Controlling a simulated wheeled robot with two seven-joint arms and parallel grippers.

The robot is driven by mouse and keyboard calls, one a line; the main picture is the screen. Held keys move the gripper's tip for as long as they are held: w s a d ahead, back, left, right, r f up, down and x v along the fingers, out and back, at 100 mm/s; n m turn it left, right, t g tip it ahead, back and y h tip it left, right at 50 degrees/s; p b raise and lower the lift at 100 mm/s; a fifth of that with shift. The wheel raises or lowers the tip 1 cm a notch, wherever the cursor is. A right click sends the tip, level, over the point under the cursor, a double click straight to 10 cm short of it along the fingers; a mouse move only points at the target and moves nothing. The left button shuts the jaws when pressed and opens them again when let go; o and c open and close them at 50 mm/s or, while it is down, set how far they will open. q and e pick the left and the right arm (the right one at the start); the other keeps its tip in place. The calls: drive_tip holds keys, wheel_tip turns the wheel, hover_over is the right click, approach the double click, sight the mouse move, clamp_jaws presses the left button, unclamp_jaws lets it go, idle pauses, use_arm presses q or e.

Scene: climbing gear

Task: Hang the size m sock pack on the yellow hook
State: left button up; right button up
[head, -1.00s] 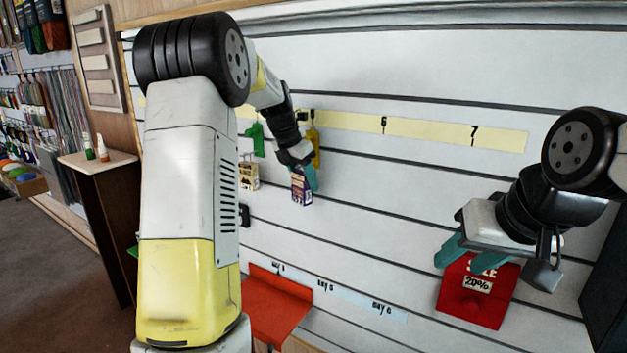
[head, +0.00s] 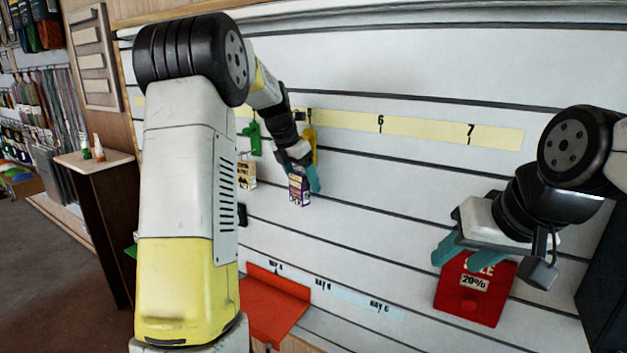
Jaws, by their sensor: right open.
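The yellow hook (head: 309,147) is on the slatted wall, partly hidden behind my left arm's wrist. My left gripper (head: 302,174) is just below it, with teal fingers shut on the top of a small purple-and-white sock pack (head: 299,190). The pack hangs upright below the fingers, under the hook and apart from it. Its size print is too small to read. My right gripper (head: 455,249) is open and empty, in front of the wall at right, by a red sign.
A green hook (head: 251,138) with a cream pack (head: 246,175) hangs left of the yellow one. A yellow strip (head: 430,128) numbered 6 and 7 runs right. A red sign (head: 470,292) reads 20%. A red shelf (head: 270,305) is low. The wall between is clear.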

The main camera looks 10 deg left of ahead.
use_arm(q)
drive_tip(key=shift+r, duration=0.1)
drive_tip(key=v, duration=0.7)
drive_tip(key=shift+s+r, duration=0.3)
drive_tip(key=s+d+r+m+t, duration=0.1)
drive_tip(key=s+m, duration=0.6)
drive_tip(key=s, duration=0.2)
drive_tip(key=s+d+r+m, duration=0.2)
drive_tip(key=s+m, duration=0.6)
drive_tip(key=s+d+f+m, duration=0.1)
drive_tip(key=s+f+m, duration=0.2)
drive_tip(key=s+m, duration=0.4)
drive_tip(key=s+d+f+m+t, duration=0.1)
drive_tip(key=s+f+m, duration=0.2)
drive_tip(key=s+m, duration=0.4)
drive_tip(key=shift+s+f+m+t, duration=0.3)
drive_tip(key=shift+s+f, duration=0.05)
drive_tip(key=shift+s, duration=0.4)
drive_tip(key=shift+d, duration=0.1)
